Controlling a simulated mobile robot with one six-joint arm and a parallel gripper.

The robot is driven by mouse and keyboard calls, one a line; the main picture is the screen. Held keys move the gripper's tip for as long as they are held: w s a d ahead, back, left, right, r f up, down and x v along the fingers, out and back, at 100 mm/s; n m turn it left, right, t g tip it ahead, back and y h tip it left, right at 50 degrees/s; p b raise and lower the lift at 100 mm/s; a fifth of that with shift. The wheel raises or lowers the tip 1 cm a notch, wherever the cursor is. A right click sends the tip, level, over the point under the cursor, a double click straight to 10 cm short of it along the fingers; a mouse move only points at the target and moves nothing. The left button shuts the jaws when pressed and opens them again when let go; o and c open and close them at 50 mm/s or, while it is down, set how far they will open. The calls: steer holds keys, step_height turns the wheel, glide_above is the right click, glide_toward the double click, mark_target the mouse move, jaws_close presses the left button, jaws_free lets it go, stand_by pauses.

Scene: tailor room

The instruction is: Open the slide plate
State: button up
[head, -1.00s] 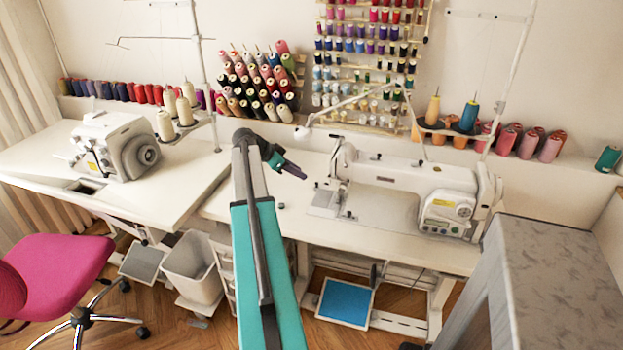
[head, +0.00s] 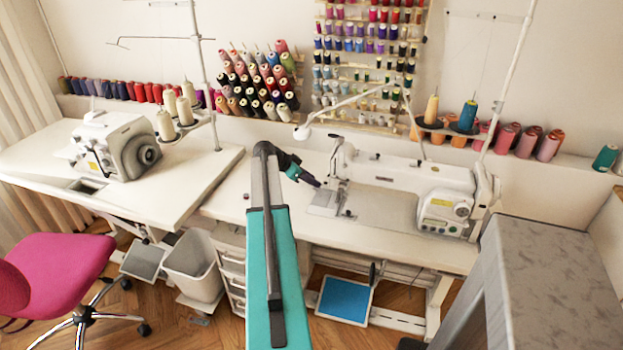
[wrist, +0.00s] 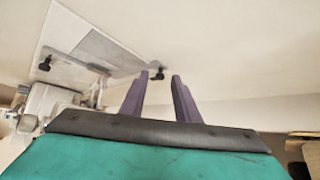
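The slide plate (head: 325,202) is a flat light-grey metal plate in the table at the left end of the white sewing machine (head: 408,178). The plate also shows at the upper left in the wrist view (wrist: 103,50). My gripper (head: 318,185) is at the plate's left side, pointing down toward the tabletop. In the wrist view its two purple fingers (wrist: 160,77) stand apart with a gap between them. A small dark knob (wrist: 157,73) appears in that gap, near the fingertips. I cannot tell whether the fingers touch it.
A second dark knob (wrist: 45,63) stands farther left in the wrist view. The white tabletop (head: 265,182) is mostly clear left of the plate. A grey box-like surface (head: 550,265) stands at the right.

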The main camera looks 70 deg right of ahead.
jaws_close()
steer(key=shift+w, duration=0.1)
